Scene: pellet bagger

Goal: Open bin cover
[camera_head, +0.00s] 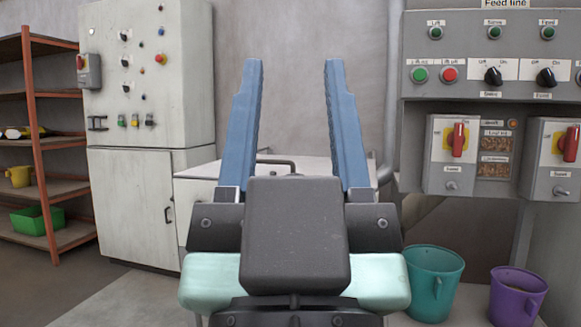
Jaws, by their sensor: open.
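My gripper (294,65) is in the middle of the view, with its two blue fingers spread wide and pointing up and away. Nothing is between the fingers. Behind it stands a pale bin (190,200) with a flat light cover (205,171) on top. The cover appears to lie flat. Much of the bin's front is hidden.
A white control cabinet (140,110) stands left of the bin, beside orange shelves (45,130) holding a green crate (32,220). The feed line panel (470,60) is at the right. Below it stand a teal bucket (432,285) and a purple bucket (515,298).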

